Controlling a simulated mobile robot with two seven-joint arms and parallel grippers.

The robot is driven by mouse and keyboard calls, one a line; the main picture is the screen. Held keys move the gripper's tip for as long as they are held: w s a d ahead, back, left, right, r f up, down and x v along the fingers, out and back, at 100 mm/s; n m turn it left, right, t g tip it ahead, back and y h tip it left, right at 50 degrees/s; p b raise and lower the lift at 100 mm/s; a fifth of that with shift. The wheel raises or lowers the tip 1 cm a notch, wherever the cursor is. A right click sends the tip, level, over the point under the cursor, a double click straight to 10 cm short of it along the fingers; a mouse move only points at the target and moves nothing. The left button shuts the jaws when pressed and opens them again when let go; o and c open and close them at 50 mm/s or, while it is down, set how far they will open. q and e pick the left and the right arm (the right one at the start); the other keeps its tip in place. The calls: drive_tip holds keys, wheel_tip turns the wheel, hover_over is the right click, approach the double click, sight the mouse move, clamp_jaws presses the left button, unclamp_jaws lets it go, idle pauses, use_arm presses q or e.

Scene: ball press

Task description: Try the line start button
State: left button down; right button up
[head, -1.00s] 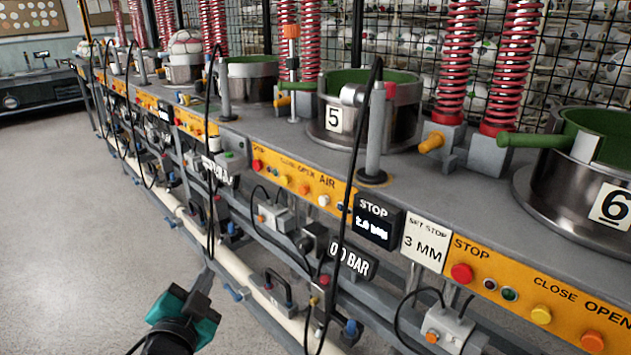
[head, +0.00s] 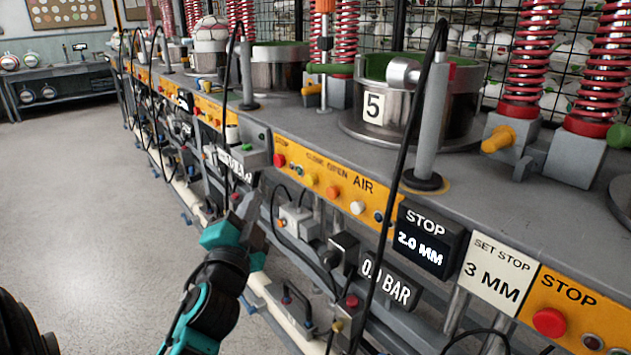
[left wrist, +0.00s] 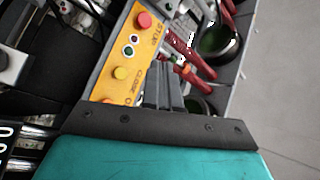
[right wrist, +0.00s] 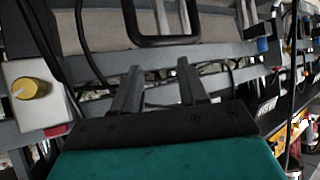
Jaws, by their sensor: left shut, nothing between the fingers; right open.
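A small grey box with a green button (head: 248,147) sticks out from the front edge of the press line; I cannot read a label naming it line start. My left gripper (head: 248,203) is shut and empty, just below and in front of that box in the head view. In the left wrist view its closed fingers (left wrist: 165,85) lie over the edge of a yellow panel (left wrist: 112,75) with a red button (left wrist: 143,20) and a yellow button (left wrist: 120,73). My right gripper (right wrist: 158,88) is open and empty, facing grey frame bars; I cannot make it out in the head view.
Black hanging cables (head: 400,150) cross the front of the line. An orange button panel (head: 330,185), a STOP display (head: 428,238) and a 3 MM sign (head: 495,275) line the edge. A yellow knob (right wrist: 32,88) is left in the right wrist view. Floor (head: 90,200) at left is clear.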

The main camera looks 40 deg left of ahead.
sight(310, 180)
use_arm(q)
drive_tip(key=w+d, duration=0.2)
drive_tip(key=w, duration=0.6)
drive_tip(key=shift+w+d+b, duration=0.2)
drive_tip(key=shift+d+b, duration=0.05)
drive_tip(key=shift+b, duration=0.2)
idle(1.2)
idle(0.7)
drive_tip(key=shift+w+d, duration=0.1)
drive_tip(key=shift+w, duration=0.3)
